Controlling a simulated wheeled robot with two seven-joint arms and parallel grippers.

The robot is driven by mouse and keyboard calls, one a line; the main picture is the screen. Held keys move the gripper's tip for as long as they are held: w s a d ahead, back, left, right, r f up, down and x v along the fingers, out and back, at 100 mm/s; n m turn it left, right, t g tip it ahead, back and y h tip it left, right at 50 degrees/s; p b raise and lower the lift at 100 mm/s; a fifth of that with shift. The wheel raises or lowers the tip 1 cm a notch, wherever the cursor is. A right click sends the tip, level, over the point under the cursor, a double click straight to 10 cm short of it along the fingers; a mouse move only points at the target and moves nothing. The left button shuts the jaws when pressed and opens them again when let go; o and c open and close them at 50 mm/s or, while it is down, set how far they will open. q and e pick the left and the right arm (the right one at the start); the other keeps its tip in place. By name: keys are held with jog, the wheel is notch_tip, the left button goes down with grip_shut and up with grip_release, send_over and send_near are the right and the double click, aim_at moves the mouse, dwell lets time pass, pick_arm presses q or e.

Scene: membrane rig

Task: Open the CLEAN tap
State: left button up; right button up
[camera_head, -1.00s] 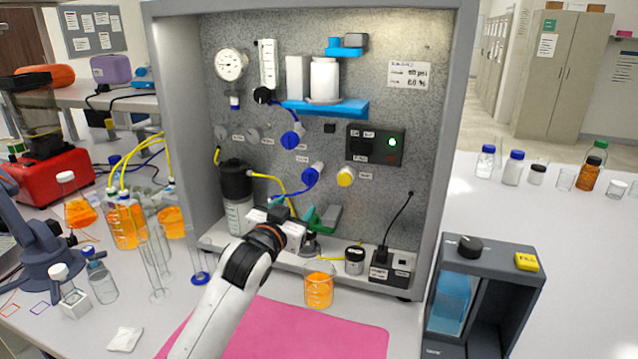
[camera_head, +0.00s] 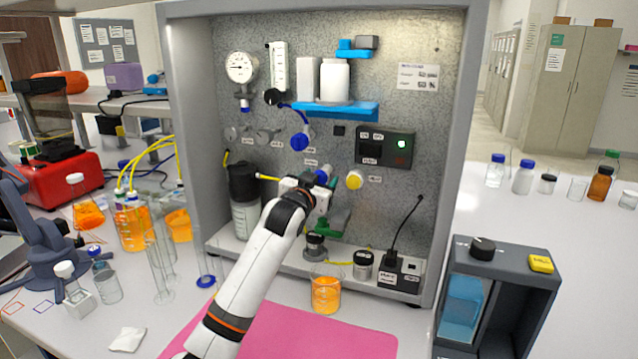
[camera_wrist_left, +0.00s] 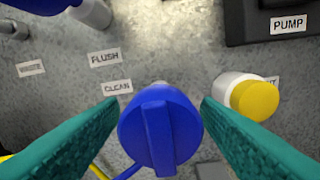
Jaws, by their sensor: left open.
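The blue CLEAN tap (camera_wrist_left: 160,130) fills the lower middle of the left wrist view, its raised grip bar running nearly up and down in the picture. The CLEAN label (camera_wrist_left: 117,87) is on the panel just above and left of it. My left gripper (camera_wrist_left: 160,135) is open, with one teal finger on each side of the tap and narrow gaps showing between. In the head view my left gripper (camera_head: 318,187) is at the panel and hides most of the tap; a bit of its blue (camera_head: 324,175) shows. My right gripper is out of view.
A yellow-capped knob (camera_wrist_left: 254,98) sits close to the right finger. Another blue tap (camera_head: 300,142) is above, under a blue shelf (camera_head: 330,111). The pump switch box (camera_head: 385,147) is at upper right. A beaker of orange liquid (camera_head: 326,294) stands below my arm.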

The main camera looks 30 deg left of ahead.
pick_arm(q)
jog(key=c, duration=1)
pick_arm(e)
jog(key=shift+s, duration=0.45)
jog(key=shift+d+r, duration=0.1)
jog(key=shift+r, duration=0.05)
pick_arm(q)
jog(key=n+p, duration=0.3)
jog(key=n, duration=0.1)
jog(key=shift+d+r+n, duration=0.1)
jog(key=shift+n, duration=0.2)
jog(key=n+p, duration=0.3)
jog(key=n, duration=0.1)
jog(key=shift+n, duration=0.3)
jog(key=n+p, duration=0.4)
jog(key=n, duration=0.1)
jog(key=shift+d+r, duration=0.1)
jog(key=shift+n+p, duration=0.95)
jog(key=shift+n, duration=0.75)
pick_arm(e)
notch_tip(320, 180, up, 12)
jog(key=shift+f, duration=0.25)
pick_arm(q)
jog(key=shift+n, duration=0.3)
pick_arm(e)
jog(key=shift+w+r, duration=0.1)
